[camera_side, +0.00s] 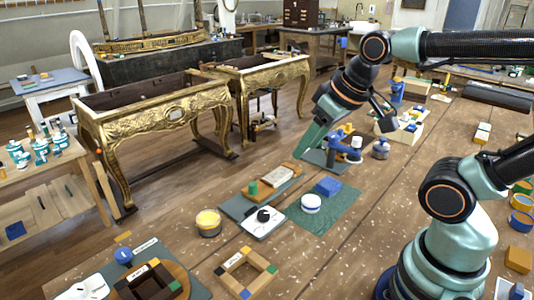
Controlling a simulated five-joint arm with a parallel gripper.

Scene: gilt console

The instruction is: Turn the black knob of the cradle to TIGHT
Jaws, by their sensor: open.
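A black knob (263,215) stands on a small white plate (262,229) at the front of a grey-green base, which I take for the cradle (232,208). The base also carries a pale wooden block (272,179) and a green cylinder (252,187). Any marks around the knob are too small to read. My gripper (345,143) hangs above and to the right of the knob, well apart from it. Its teal finger and its dark finger are spread wide with nothing seen held between them.
A wooden frame (246,273) lies in front. A blue tool (340,136) shows behind my gripper.

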